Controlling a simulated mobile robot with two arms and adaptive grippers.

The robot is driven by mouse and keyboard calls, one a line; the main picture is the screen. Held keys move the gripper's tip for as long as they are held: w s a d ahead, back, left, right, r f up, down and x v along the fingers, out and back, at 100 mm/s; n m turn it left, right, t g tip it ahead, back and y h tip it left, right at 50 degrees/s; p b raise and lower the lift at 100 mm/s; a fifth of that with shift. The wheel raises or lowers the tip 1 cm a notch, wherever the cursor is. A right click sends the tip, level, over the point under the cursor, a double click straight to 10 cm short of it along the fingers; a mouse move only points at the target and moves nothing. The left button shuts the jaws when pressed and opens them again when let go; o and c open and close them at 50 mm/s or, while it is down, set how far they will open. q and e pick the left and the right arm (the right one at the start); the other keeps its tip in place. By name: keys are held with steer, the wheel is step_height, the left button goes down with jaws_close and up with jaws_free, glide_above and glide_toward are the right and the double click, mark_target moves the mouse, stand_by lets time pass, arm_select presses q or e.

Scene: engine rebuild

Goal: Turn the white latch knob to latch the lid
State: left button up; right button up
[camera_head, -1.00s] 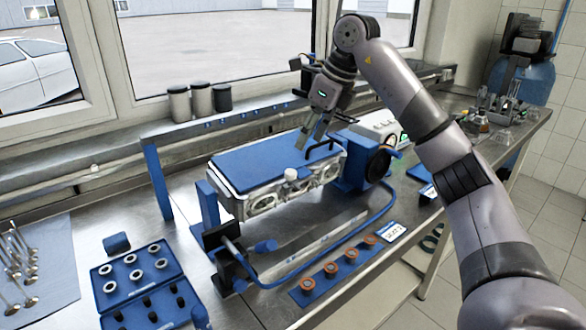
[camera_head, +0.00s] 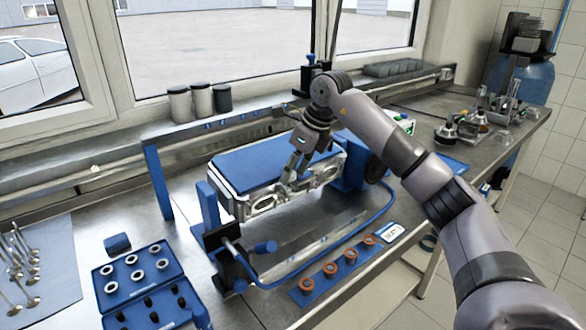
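The blue lid (camera_head: 245,168) lies flat on the silver engine block (camera_head: 262,200), which is held in a blue stand. My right gripper (camera_head: 290,178) points down at the front edge of the lid, with its fingertips where the white latch knob sits. The knob is hidden behind or between the fingers, so I cannot tell whether they touch it or how far apart they are. The lid's black handle is also covered by my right arm. My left gripper is not in view.
A blue case of rings (camera_head: 135,275) and a blue strip with several copper-coloured rings (camera_head: 330,270) lie in front. Metal valves (camera_head: 22,265) lie on a cloth at left. A blue hose (camera_head: 345,238) curves around the stand. Three canisters (camera_head: 200,100) stand by the window.

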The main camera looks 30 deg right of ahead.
jaws_close()
stand_by(0.3)
steer(key=shift+r, duration=0.1)
steer(key=n+p, duration=0.3)
steer(key=shift+r+g+y, duration=0.15)
steer(key=shift+g+y, duration=0.15)
steer(key=n+g+p, duration=0.1)
steer(key=n+p, duration=0.1)
steer(key=n, duration=0.2)
steer(key=shift+w, duration=0.15)
steer(key=n+g+p, duration=0.1)
steer(key=n+p, duration=0.1)
steer(key=n, duration=0.3)
steer(key=shift+w+n, duration=0.1)
steer(key=shift+n, duration=0.2)
steer(key=n, duration=0.2)
steer(key=n+g+p, duration=0.1)
steer(key=n, duration=0.2)
steer(key=shift+g+p, duration=0.3)
steer(key=shift+f+n, duration=0.2)
steer(key=shift+n, duration=0.1)
